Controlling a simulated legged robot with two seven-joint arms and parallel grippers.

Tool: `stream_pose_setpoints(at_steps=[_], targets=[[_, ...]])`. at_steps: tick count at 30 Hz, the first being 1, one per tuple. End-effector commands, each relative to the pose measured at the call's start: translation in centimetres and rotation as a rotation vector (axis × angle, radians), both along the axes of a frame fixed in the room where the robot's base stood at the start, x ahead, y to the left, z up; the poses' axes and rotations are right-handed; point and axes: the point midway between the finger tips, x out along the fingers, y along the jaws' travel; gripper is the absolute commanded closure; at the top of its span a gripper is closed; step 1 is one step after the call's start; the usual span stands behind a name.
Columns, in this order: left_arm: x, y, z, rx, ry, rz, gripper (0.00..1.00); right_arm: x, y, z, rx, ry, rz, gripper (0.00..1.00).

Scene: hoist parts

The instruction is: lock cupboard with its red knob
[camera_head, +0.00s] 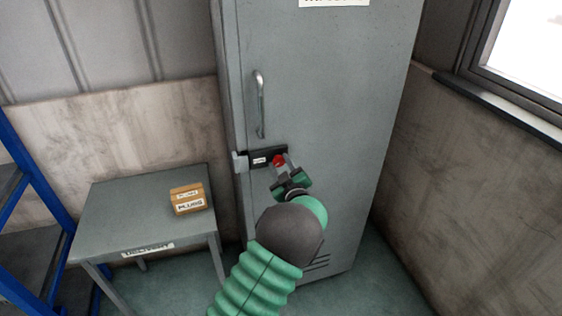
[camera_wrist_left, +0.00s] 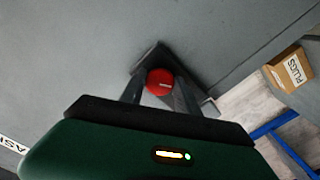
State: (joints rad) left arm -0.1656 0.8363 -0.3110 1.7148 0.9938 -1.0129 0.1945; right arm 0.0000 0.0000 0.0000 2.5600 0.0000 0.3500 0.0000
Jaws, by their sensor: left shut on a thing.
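The grey cupboard (camera_head: 330,80) stands upright with its door closed against the frame. A black latch plate (camera_head: 262,155) with a small white label sits on the door below the handle and reaches the left door edge. The red knob (camera_head: 278,160) is at the right part of the latch. My left gripper (camera_head: 281,164) is shut on the red knob. In the left wrist view the knob (camera_wrist_left: 160,82) shows between the two fingers of my left gripper (camera_wrist_left: 158,88). The label text is too small to read. My right gripper is not in view.
A vertical door handle (camera_head: 260,104) is above the latch. A grey table (camera_head: 130,205) on the left bears a cardboard box (camera_head: 188,199) marked PLUGS. A blue shelf frame (camera_head: 40,180) is at the far left. A wall with a window (camera_head: 525,60) is on the right.

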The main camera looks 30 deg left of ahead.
Motion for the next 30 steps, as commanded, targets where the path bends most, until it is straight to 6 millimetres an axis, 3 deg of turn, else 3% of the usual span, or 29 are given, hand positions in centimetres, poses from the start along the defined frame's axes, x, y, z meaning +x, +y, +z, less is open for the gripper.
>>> stream_pose_setpoints(at_steps=[15, 30], targets=[[0.0, 0.0, 0.0, 0.274, 0.325, -0.001, 1.0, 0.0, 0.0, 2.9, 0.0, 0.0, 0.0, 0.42], [0.0, -0.1, -0.1, 0.365, 0.431, -0.002, 1.0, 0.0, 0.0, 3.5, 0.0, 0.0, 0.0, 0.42]])
